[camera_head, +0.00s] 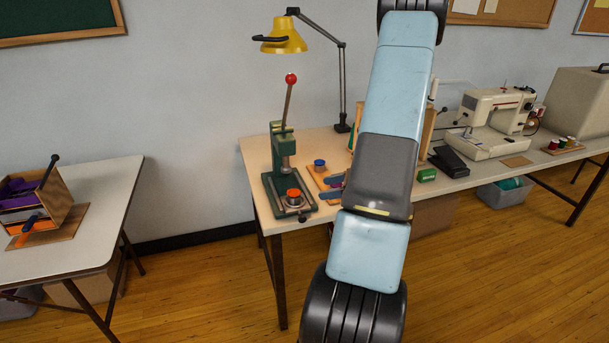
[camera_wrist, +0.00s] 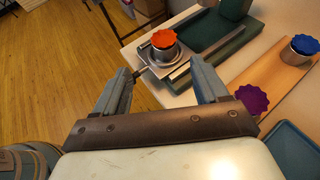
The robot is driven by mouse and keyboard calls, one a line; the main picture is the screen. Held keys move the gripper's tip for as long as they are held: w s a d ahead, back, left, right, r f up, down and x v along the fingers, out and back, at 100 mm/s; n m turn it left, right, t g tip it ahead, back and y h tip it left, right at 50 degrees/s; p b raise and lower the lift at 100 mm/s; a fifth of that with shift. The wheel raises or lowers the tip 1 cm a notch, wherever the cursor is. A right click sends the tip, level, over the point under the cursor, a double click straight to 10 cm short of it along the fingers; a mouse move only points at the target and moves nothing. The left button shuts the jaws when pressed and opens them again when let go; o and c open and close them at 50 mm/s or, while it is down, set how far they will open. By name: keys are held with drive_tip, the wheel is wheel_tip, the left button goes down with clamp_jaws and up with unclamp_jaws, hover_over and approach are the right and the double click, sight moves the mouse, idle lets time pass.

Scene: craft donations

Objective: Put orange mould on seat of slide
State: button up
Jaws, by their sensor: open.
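The orange mould (camera_head: 294,193) has a fluted orange top and a metal body. It stands upright on the metal seat of the slide (camera_wrist: 150,59), at the base of the green hand press (camera_head: 279,156). It also shows in the wrist view (camera_wrist: 164,39), beyond my fingertips. My gripper (camera_wrist: 164,78) is open and empty, with its two blue-grey fingers apart and pointing toward the mould, not touching it. In the head view my gripper (camera_head: 329,187) is just right of the press, partly hidden by my arm.
A wooden board (camera_wrist: 272,78) right of the press holds a blue mould (camera_wrist: 304,45) and a purple mould (camera_wrist: 250,99). A blue tray (camera_wrist: 292,148) lies nearby. A yellow lamp (camera_head: 285,36) and a sewing machine (camera_head: 495,115) stand on the table. A separate table with a wooden organiser (camera_head: 40,203) is at left.

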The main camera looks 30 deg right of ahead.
drive_tip(key=s+a+r+n+g+h, duration=0.1)
drive_tip(key=s+a+r+n+g, duration=0.2)
drive_tip(key=a+r+n+g, duration=0.85)
drive_tip(key=s+a+r+n+t+h, duration=0.7)
drive_tip(key=s+a+r+n, duration=0.6)
drive_tip(key=a+r+n, duration=0.3)
drive_tip(key=shift+s+r+h, duration=0.3)
drive_tip(key=shift+r+h, duration=0.2)
drive_tip(key=shift+r, duration=0.4)
